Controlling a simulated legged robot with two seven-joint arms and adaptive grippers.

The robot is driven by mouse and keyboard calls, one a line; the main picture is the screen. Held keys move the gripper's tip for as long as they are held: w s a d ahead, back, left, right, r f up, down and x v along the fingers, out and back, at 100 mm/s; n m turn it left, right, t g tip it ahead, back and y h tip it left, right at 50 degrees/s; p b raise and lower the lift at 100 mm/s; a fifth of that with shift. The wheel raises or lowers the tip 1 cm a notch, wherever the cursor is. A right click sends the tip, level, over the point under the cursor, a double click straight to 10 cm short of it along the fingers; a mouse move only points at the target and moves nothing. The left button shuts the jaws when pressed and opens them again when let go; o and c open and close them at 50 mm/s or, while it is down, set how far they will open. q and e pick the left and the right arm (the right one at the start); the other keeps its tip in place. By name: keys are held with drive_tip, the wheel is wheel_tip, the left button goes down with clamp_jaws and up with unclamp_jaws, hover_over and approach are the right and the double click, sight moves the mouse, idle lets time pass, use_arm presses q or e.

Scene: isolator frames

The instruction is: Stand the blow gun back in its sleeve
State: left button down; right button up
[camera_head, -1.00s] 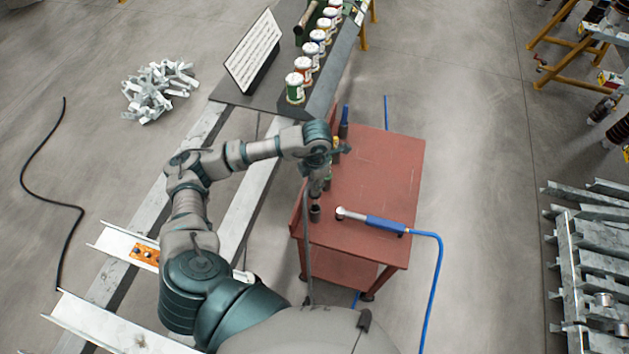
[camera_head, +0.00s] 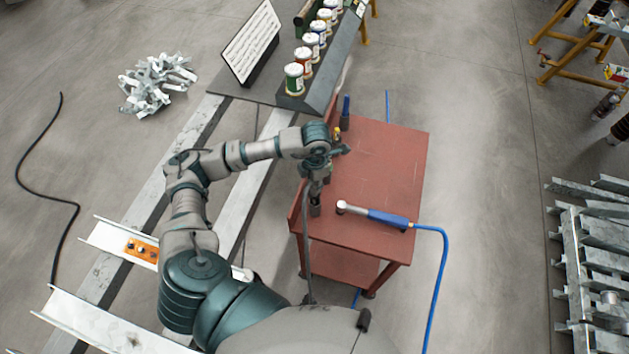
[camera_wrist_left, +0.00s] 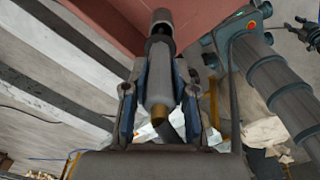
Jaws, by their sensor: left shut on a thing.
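My left gripper (camera_head: 317,176) is over the left edge of the red cart, shut on a grey cylinder with a brass-coloured end, which I take to be the blow gun (camera_wrist_left: 159,85). The blow gun hangs roughly upright between the fingers, its far end toward the cart. A short dark sleeve (camera_head: 315,207) stands at the cart's left edge directly below it. The blow gun's lower end is at or just above the sleeve's mouth; I cannot tell whether it is inside.
The red cart (camera_head: 385,165) also carries a blue-handled tool (camera_head: 386,218) lying right of the sleeve, with a blue hose running off the edge. Other holders with a blue-topped tool (camera_head: 346,108) and a yellow-topped one (camera_head: 337,134) stand farther along. The cart's middle is clear.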

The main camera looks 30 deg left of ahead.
use_arm(q)
drive_tip(key=shift+f+b, duration=1.05)
drive_tip(key=shift+f, duration=0.35)
drive_tip(key=shift+f+b, duration=0.8)
drive_tip(key=shift+f, duration=0.15)
drive_tip(key=c, duration=1.3)
unclamp_jaws()
drive_tip(key=o, duration=0.4)
drive_tip(key=shift+o, duration=0.3)
drive_tip(key=shift+r, duration=0.1)
wheel_tip(320, 180, up, 12)
drive_tip(key=shift+d+f, duration=0.1)
drive_tip(key=shift+f, duration=0.05)
use_arm(e)
drive_tip(key=w+f, duration=0.2)
drive_tip(key=f, duration=0.1)
drive_tip(key=shift+w+a, duration=0.1)
drive_tip(key=shift+a, duration=0.2)
